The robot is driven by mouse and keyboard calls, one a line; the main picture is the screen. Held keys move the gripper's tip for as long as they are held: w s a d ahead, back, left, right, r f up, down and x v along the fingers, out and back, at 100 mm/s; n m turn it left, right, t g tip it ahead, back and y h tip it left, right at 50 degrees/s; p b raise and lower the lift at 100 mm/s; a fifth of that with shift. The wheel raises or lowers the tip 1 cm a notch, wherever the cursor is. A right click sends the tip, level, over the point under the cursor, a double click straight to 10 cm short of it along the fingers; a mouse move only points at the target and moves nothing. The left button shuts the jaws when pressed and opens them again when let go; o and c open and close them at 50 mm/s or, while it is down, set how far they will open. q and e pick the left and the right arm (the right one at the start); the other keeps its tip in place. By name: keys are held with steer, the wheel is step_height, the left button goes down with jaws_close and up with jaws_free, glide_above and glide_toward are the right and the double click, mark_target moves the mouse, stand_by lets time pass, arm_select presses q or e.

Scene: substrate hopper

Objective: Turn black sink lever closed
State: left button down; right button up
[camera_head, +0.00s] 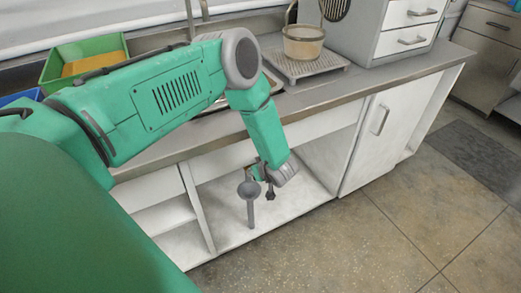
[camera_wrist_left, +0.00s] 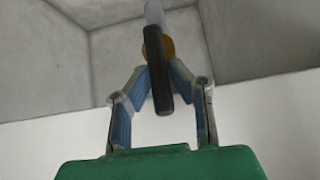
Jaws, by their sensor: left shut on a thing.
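The black lever (camera_wrist_left: 158,92) is a long dark bar in the middle of the left wrist view. A yellowish round part (camera_wrist_left: 169,50) and a pale pipe (camera_wrist_left: 154,14) show behind it. My left gripper (camera_wrist_left: 160,74) has its two blue-padded fingers closed in on the lever from both sides. In the head view, my left gripper (camera_head: 265,178) reaches down into the open space under the counter, beside a grey funnel-topped drain pipe (camera_head: 250,205). The lever itself cannot be made out clearly there. The sink is mostly hidden behind my left arm. My right gripper is out of view.
The counter edge (camera_head: 310,112) runs above the open cabinet (camera_head: 300,198), with a divider to the left. A closed white door (camera_head: 375,140) stands to the right. A green bin (camera_head: 62,58), a bowl (camera_head: 303,42) and a drawer unit (camera_head: 395,28) stand on the counter.

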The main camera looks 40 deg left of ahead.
arm_select(q)
steer(key=shift+w+a+r, duration=0.2)
steer(key=shift+w+r, duration=0.05)
steer(key=c, duration=1.5)
jaws_free()
steer(key=shift+f, duration=0.2)
steer(key=v, duration=1.2)
steer(key=shift+f, duration=0.1)
